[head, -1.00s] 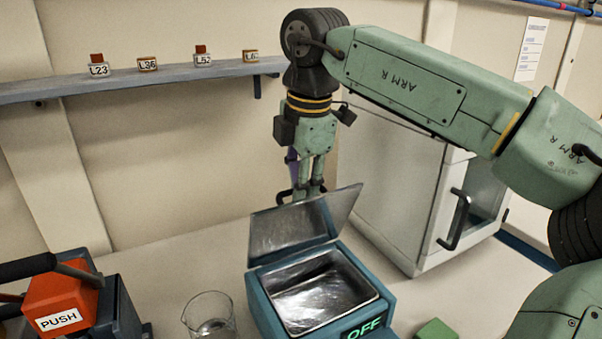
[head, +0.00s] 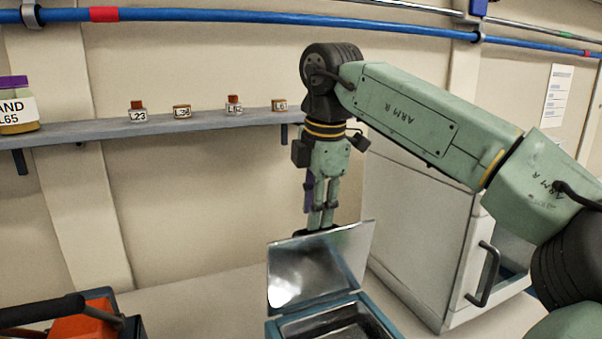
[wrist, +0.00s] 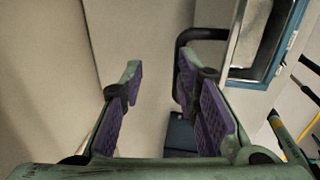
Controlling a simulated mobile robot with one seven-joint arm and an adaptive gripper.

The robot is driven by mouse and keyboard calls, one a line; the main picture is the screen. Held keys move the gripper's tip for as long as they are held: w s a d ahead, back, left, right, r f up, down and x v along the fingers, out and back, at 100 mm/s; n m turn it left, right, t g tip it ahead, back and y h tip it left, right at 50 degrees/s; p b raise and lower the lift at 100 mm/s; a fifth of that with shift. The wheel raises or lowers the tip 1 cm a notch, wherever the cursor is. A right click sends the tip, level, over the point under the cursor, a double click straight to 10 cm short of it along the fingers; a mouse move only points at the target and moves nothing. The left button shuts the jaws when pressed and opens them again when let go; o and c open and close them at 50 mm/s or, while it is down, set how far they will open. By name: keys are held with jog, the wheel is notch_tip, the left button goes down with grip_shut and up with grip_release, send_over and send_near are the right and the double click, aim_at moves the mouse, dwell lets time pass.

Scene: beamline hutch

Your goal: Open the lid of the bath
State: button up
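The bath (head: 372,312) is a blue-rimmed metal tank at the bottom of the head view, its front cut off. Its metal lid (head: 325,265) stands raised at the back edge, tilted up, inner face showing. My gripper (head: 320,226) points down just behind the lid's upper edge, its fingertips partly hidden by the lid. In the wrist view my gripper (wrist: 158,85) has its two purple-padded fingers apart with nothing between them. A dark bar handle (wrist: 185,50) beside the bath (wrist: 262,70) lies close by the right finger; I cannot tell whether they touch.
A white cabinet (head: 420,235) with a dark handle stands right of the bath. A wall shelf (head: 90,130) at left carries several small labelled bottles and a jar (head: 17,108). An orange block (head: 85,320) is at lower left. Bare bench (head: 205,290) lies between.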

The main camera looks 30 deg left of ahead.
jog(key=w+a+r, duration=0.4)
jog(key=a, duration=0.1)
jog(key=shift+r, duration=0.15)
dwell(0.6)
